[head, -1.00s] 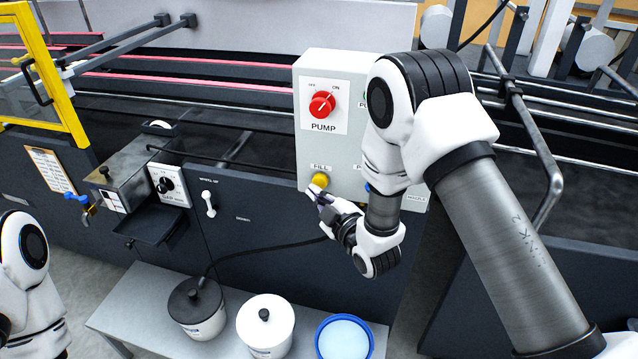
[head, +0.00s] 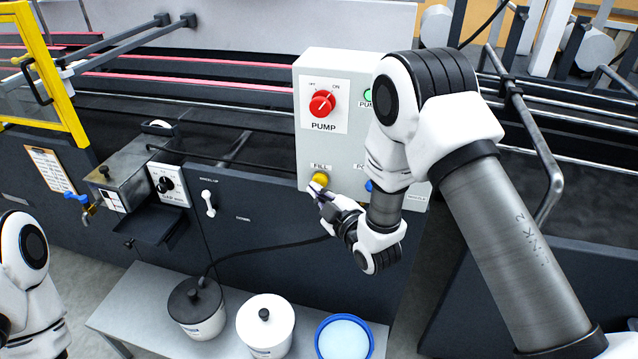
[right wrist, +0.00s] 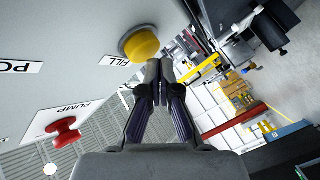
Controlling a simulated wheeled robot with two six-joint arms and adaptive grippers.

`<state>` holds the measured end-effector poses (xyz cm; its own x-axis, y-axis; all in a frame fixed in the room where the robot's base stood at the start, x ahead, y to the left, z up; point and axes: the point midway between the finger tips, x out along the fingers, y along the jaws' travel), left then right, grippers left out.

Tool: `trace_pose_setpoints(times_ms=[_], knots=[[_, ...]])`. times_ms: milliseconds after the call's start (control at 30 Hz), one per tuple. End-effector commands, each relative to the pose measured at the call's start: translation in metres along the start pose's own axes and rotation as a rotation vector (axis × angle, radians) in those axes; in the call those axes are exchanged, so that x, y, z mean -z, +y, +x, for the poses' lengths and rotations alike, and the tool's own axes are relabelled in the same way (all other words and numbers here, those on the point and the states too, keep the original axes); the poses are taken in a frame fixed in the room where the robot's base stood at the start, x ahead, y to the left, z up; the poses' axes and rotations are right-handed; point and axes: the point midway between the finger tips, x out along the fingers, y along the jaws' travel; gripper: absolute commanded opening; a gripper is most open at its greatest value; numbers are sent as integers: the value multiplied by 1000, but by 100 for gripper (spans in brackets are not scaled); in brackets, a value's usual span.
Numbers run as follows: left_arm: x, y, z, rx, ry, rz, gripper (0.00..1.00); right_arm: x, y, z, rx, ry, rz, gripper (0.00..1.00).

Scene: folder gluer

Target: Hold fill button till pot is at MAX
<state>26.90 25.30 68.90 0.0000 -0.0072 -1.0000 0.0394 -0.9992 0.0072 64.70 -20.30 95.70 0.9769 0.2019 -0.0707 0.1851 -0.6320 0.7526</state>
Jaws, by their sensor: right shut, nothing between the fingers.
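The yellow fill button (head: 320,180) is on the lower left of the grey pump control box (head: 312,150), under a FILL label. It also shows in the right wrist view (right wrist: 140,45). My right gripper (head: 314,187) is shut and empty, its fingertips at the button's lower edge. In the right wrist view the closed fingertips (right wrist: 158,72) are close beside the button; I cannot tell if they touch it. A metal box (head: 135,168) on the machine at left may be the pot; its level is too small to read. My left gripper is out of view.
A red pump knob (head: 322,104) sits above the button. A green light (head: 368,95) and a blue button (head: 369,186) are partly hidden by my right arm. Two lidded tubs (head: 265,325) and a blue-rimmed bucket (head: 344,320) stand on a low bench below.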

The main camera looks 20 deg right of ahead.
Motion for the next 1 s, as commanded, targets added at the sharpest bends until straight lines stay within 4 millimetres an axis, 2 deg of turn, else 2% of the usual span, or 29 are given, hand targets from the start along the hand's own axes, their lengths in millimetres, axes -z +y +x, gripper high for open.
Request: trace_pose_setpoints(times_ms=[1000], knots=[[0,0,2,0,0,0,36,-5,5,6,0,0,0,0]])
